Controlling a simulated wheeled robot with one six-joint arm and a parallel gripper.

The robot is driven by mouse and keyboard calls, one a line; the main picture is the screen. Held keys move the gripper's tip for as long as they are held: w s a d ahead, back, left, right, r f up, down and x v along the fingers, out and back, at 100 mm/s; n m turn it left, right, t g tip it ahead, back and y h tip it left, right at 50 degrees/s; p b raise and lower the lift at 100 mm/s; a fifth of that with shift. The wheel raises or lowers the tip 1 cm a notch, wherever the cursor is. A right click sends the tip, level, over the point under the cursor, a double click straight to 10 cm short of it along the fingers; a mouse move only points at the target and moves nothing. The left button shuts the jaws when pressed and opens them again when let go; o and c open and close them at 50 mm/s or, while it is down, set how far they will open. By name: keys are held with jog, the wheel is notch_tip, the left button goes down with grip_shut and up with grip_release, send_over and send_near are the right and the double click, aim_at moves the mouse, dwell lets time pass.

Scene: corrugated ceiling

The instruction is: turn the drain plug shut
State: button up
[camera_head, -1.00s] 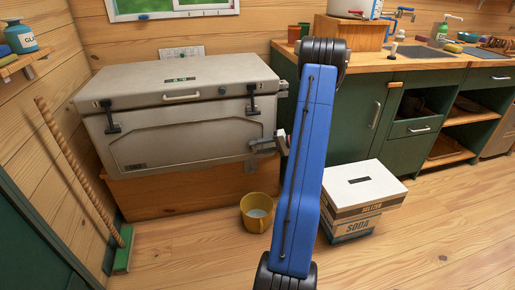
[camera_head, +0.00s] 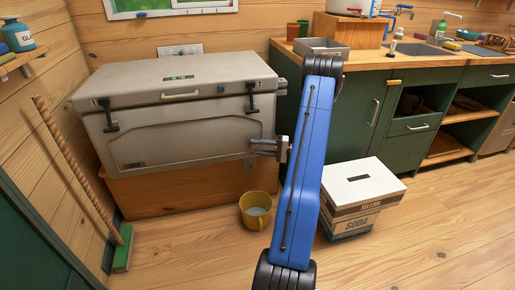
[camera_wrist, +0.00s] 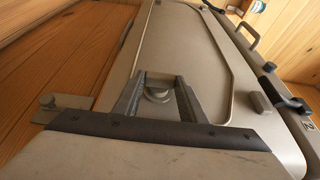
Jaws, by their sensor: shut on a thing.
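The large beige cooler (camera_head: 185,140) stands on a wooden base by the wall, with its lid closed. The drain plug (camera_wrist: 157,96) is a small grey rounded piece low on the cooler's front, seen in the wrist view between my two fingers. My gripper (camera_head: 257,147) is at the lower right of the cooler's front, shut on the plug. It also shows in the wrist view (camera_wrist: 157,100). In the head view the gripper hides the plug. How far the plug is turned cannot be told.
A yellow bucket (camera_head: 256,210) stands on the floor below the gripper. Stacked boxes (camera_head: 362,188) stand right of my arm. Green cabinets (camera_head: 375,115) with a wooden counter are behind them. A broom (camera_head: 80,170) leans at the left. The floor in front is open.

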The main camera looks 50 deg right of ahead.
jog(key=o, duration=1.1)
jog(key=shift+c, duration=0.2)
jog(key=v, duration=1.7)
jog(key=shift+d, duration=0.15)
jog(key=shift+s, duration=0.2)
jog(key=shift+w, duration=0.1)
